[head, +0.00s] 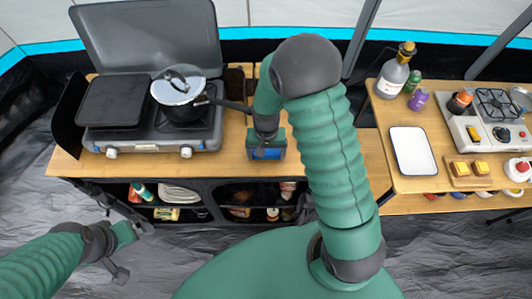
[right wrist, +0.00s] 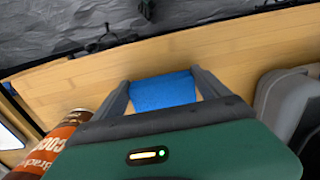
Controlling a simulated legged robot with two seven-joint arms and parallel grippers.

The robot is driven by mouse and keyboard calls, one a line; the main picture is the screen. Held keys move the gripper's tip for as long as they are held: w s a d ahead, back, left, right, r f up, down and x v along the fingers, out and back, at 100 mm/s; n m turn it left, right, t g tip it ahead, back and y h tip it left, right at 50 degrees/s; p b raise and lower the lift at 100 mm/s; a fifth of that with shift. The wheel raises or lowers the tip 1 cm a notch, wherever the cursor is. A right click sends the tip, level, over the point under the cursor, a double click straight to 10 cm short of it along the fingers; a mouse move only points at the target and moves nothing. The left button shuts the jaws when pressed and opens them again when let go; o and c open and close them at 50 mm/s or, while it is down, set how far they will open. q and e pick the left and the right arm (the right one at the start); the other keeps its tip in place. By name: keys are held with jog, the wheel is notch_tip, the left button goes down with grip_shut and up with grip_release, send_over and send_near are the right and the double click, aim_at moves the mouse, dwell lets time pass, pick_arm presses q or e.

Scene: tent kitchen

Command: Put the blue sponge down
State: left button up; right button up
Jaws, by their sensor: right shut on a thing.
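The blue sponge (right wrist: 163,92) shows in the right wrist view between the two fingers of my right gripper (right wrist: 163,88), which is shut on it. In the head view the sponge (head: 267,154) shows as a small blue patch below my right gripper (head: 267,148), over the wooden counter (head: 230,158) near its front edge. I cannot tell whether the sponge touches the counter. My left gripper (head: 138,230) is at the lower left of the head view, away from the counter, and its fingers are too small to judge.
A camping stove (head: 150,145) with a lidded pot (head: 180,88) stands left of my right gripper. A brown can (right wrist: 58,145) is close by in the right wrist view. A side table at the right holds a white tray (head: 413,151) and bottles.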

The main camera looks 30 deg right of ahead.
jog(key=shift+f, duration=0.35)
jog(key=shift+f, duration=0.1)
jog(key=o, duration=1.1)
